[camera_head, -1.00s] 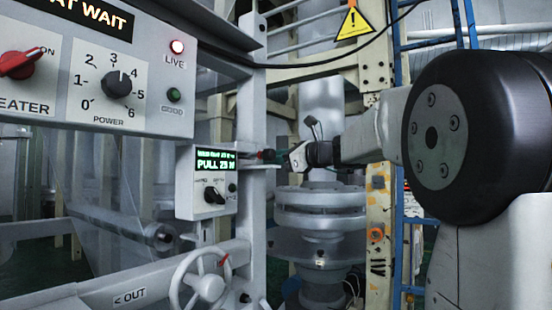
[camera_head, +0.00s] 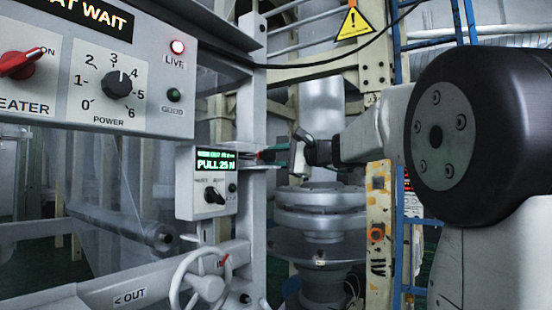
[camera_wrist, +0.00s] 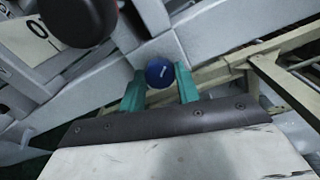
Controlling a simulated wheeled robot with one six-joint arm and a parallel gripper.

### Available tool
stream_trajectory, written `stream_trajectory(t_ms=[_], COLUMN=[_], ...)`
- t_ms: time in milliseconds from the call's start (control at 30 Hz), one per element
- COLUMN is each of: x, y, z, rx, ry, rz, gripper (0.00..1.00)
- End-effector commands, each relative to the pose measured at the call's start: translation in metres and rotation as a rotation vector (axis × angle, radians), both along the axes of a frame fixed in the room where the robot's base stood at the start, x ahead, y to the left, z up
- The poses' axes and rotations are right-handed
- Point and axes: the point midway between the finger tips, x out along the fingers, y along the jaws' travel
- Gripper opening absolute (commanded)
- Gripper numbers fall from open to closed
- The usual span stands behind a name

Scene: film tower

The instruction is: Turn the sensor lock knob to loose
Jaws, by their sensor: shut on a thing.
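A round blue knob with a short white mark (camera_wrist: 160,73) is in the wrist view, at the rail edge; I take it for the sensor lock knob. My gripper (camera_wrist: 161,80) has its two teal fingers on either side of the knob, shut on it. In the head view my gripper (camera_head: 268,153) reaches left to the white upright post, just right of the small display box. The knob itself is hard to make out there, and no loose or lock lettering is readable.
The display box (camera_head: 208,205) reads PULL 25 N and carries a small black selector. A handwheel (camera_head: 203,284) is below it. The heater and power panel (camera_head: 130,70) is at upper left. A yellow-cream post (camera_head: 378,215) stands near my arm.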

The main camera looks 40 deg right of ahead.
Motion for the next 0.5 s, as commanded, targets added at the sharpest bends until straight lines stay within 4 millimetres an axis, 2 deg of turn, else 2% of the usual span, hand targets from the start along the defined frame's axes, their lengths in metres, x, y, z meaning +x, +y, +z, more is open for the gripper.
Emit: stream_trajectory(t_ms=[500], x=[-0.0001], y=[0.0007], z=[-0.0014], rx=[-0.127], ry=[-0.044], rz=[0.002], gripper=[0.10])
